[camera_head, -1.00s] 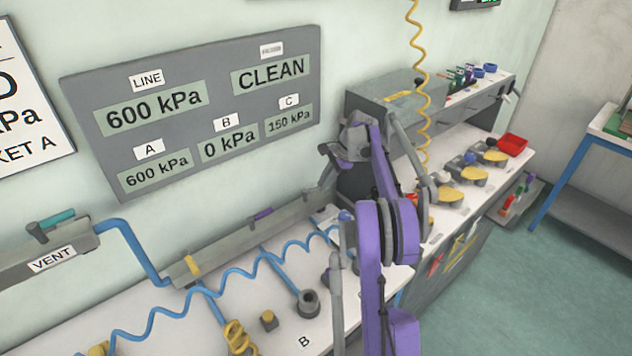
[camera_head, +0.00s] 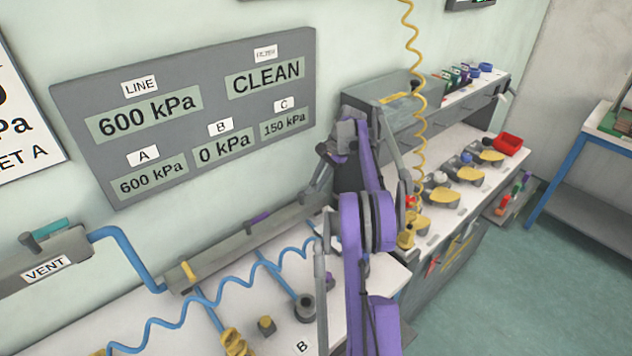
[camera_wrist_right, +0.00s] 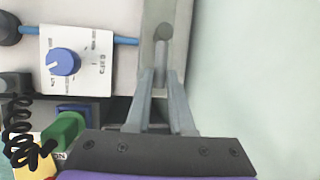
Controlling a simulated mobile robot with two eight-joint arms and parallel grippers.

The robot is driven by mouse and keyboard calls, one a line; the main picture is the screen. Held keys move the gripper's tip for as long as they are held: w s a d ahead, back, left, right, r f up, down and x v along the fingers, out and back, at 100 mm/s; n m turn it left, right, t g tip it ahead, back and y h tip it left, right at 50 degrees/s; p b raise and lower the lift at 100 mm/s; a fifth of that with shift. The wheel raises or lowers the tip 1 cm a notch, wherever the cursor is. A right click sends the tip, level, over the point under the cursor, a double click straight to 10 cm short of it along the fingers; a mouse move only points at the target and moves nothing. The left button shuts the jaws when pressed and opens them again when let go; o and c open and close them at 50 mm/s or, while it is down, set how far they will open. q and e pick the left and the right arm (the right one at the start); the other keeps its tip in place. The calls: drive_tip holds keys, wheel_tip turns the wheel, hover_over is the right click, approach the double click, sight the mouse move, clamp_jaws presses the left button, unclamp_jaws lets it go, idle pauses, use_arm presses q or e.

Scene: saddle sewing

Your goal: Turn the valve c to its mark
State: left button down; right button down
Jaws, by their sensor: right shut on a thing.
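The grey manifold rail (camera_head: 225,257) runs along the back of the bench below the wall panel, with a yellow handle and a purple handle on it. Its far end, by my right gripper (camera_head: 319,184), is partly hidden by my purple arm. In the right wrist view my right gripper (camera_wrist_right: 160,78) has its fingers closed together on a small grey part, seemingly the handle of valve c (camera_wrist_right: 161,48), on a grey strip. The handle's mark cannot be made out. The C display (camera_head: 286,123) reads 150 kPa. My left gripper is not in view.
A blue dial (camera_wrist_right: 62,62) on a white plate sits left of the fingers in the wrist view. Blue coiled hose (camera_head: 185,308) lies across the bench. A VENT valve (camera_head: 45,255) is at the left.

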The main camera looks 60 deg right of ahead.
drive_tip(key=c, duration=0.8)
unclamp_jaws()
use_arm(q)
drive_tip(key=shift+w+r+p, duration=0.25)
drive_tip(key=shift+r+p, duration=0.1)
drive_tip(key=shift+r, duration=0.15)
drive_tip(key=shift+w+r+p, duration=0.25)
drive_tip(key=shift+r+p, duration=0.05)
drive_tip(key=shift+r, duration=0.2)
use_arm(e)
drive_tip(key=v, duration=1)
drive_tip(key=shift+d+r, duration=0.1)
drive_tip(key=shift+r, duration=0.25)
drive_tip(key=shift+f, duration=0.1)
